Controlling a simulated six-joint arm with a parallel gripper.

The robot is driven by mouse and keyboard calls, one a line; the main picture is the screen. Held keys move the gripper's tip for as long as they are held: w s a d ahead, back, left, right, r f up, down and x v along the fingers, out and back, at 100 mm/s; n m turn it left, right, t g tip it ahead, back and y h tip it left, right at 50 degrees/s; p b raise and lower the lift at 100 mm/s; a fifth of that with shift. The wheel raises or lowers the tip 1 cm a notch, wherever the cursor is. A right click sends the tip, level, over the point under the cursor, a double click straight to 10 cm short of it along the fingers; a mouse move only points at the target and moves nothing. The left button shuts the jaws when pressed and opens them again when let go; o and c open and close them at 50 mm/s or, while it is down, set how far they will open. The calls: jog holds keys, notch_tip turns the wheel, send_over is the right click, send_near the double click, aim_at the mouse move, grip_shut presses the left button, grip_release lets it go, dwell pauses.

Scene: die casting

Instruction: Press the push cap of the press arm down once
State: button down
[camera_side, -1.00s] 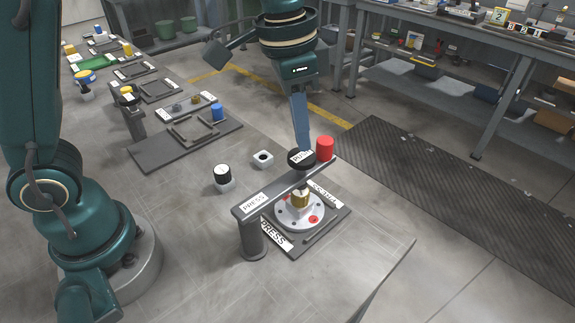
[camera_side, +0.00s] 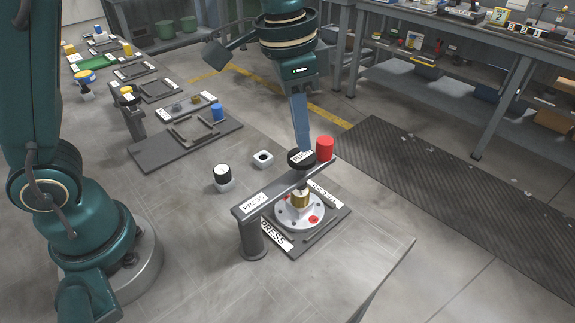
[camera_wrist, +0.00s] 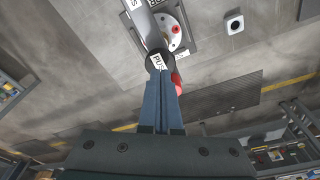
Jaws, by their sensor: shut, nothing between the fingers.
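The press arm (camera_side: 272,190) is a grey bar on a post, labelled PRESS. Its black push cap (camera_side: 301,160) sits near the bar's far end, with a white PUSH label; it also shows in the wrist view (camera_wrist: 150,57). Under it a brass piece (camera_side: 301,198) stands on a round light flange (camera_side: 300,214) with red spots. My gripper (camera_side: 302,148) is shut and empty, pointing down with its tips at the cap. In the wrist view the blue fingers (camera_wrist: 159,76) cover part of the cap. I cannot tell if they touch it.
A red cylinder (camera_side: 325,148) stands close beside the cap. Trays and a blue cylinder (camera_side: 217,113) lie farther back. The table's front right is clear.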

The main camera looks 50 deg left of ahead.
jog(key=shift+f, duration=1.4)
jog(key=shift+r, duration=4.05)
jog(key=s+a+r+n+t, duration=0.2)
jog(key=s+a+r, duration=0.1)
jog(key=s+a, duration=0.3)
jog(key=s+a+f+n+t, duration=0.2)
jog(key=s+f+n, duration=0.2)
jog(key=s+f, duration=0.3)
jog(key=shift+f+y, duration=0.4)
jog(key=shift+f, duration=0.1)
